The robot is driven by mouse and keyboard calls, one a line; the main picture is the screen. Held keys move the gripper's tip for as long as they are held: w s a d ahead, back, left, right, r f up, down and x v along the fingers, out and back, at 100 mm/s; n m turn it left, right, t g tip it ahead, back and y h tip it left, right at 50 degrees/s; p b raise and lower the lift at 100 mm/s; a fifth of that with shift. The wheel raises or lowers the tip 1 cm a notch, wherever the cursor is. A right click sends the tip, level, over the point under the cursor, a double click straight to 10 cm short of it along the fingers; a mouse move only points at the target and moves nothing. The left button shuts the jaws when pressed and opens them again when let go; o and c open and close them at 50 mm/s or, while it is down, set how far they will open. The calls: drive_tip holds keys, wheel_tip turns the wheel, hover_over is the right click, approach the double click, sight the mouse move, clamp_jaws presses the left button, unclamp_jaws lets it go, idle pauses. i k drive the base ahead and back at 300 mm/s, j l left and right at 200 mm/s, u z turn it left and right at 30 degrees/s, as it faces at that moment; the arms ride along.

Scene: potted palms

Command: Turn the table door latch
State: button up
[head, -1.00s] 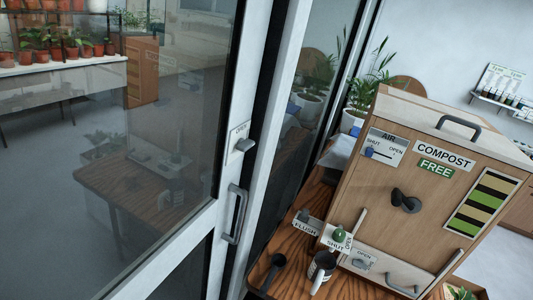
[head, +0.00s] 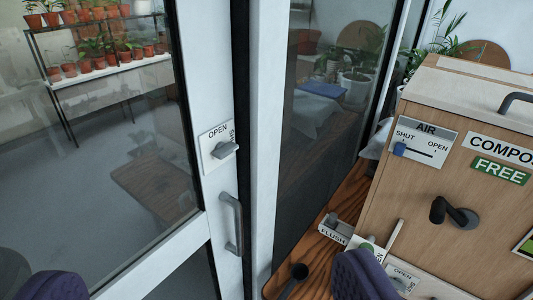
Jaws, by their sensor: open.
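A grey latch knob (head: 225,151) sits on a white plate (head: 213,138) on the white frame of a glass door (head: 120,170). The plate reads OPEN at its top; the word down its right side is partly hidden by the knob. A grey pull handle (head: 232,224) is below it. A black turning handle (head: 452,212) is on the front of the wooden compost box (head: 405,190) at the right, its lever pointing left. My gripper (head: 205,279) is open and empty, its two purple fingers wide apart at the bottom edge, below and in front of the door latch.
The box stands on a wooden table (head: 325,245) and has an AIR slider (head: 400,149) with its blue knob at SHUT. A FLUSH plate (head: 335,231), a dark scoop (head: 298,273) and a partly hidden OPEN plate (head: 402,277) are low at the right. Potted plants (head: 85,65) stand behind the glass.

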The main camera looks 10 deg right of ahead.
sight(222, 150)
drive_tip(key=i+l+z, duration=0.35)
drive_tip(key=i+z, duration=0.35)
drive_tip(key=i, duration=0.1)
